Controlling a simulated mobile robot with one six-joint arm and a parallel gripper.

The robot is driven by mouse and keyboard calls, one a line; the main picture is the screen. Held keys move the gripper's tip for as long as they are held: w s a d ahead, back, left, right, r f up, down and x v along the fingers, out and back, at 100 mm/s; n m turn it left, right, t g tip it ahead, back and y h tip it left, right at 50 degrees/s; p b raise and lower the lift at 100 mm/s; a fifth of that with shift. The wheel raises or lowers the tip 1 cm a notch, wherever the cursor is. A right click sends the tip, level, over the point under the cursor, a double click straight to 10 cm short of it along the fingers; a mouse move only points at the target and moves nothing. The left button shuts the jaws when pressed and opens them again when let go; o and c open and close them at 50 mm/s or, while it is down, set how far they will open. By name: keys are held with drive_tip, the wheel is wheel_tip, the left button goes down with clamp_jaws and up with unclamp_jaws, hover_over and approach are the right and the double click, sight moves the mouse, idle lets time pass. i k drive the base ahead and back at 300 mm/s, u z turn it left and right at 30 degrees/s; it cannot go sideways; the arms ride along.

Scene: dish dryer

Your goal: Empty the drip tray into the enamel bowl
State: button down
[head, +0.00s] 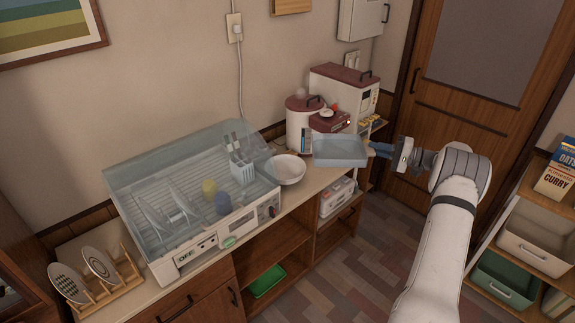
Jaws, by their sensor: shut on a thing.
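The drip tray (340,152) is a shallow, translucent blue-grey tray. My gripper (372,149) is shut on its right end and holds it near the right end of the counter, in front of the red appliances. The tray looks close to level; whether it holds water cannot be told. The white enamel bowl (287,170) stands upright on the counter, to the left of the tray and apart from it in the picture. The dish dryer (190,190) with its clear cover stands left of the bowl.
A white canister with a red lid (304,122) and a red-topped appliance (345,90) stand behind the tray. A plate rack (100,285) is at the counter's left end. Shelves with bins (530,240) stand at the right. Floor (385,240) is clear between counter and shelves.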

sight(289, 170)
drive_tip(key=i, duration=1.4)
drive_tip(key=u, duration=0.05)
